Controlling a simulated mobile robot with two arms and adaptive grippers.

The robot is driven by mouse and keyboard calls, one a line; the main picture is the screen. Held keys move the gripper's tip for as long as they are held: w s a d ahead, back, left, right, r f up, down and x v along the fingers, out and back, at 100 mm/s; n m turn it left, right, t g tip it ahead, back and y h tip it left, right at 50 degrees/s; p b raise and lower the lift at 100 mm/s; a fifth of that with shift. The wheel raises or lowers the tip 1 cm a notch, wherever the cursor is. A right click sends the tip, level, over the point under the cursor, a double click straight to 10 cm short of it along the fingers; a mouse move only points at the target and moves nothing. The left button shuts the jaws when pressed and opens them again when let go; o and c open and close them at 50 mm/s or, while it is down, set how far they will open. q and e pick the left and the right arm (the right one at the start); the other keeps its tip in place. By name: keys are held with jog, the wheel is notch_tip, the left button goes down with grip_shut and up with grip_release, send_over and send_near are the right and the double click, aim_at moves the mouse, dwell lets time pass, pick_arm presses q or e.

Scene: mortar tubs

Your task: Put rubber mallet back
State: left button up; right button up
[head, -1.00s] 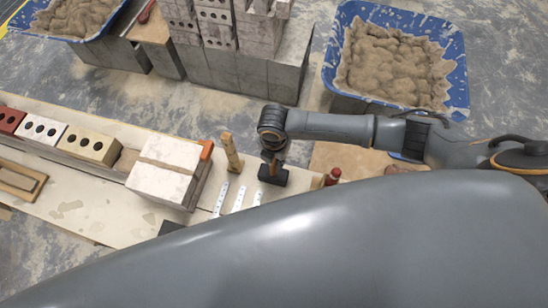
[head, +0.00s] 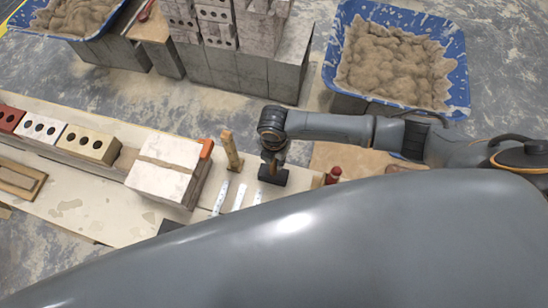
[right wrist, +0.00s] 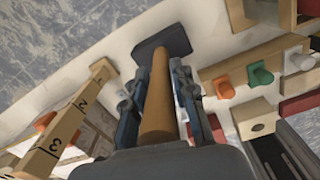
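The rubber mallet has a black head (head: 273,175) and a wooden handle (right wrist: 158,105). In the right wrist view its black head (right wrist: 163,47) lies beyond my fingertips, over the pale board. My right gripper (head: 272,155) is above the mallet in the head view. In the right wrist view the fingers of my right gripper (right wrist: 160,85) lie close against both sides of the handle, shut on it. I cannot tell whether the head touches the board. My left gripper is not in view.
A numbered wooden stick (right wrist: 78,118) stands left of the mallet. Orange and green pieces (right wrist: 260,74) are on the right. White strips (head: 240,196), a pale block (head: 165,168) and a red-topped item (head: 333,175) are near. A blue mortar tub (head: 462,75) stands behind.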

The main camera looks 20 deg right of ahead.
jog(key=o, duration=0.3)
jog(key=shift+o, duration=0.2)
notch_tip(320, 180, up, 12)
jog(key=shift+s, duration=0.15)
dwell(0.3)
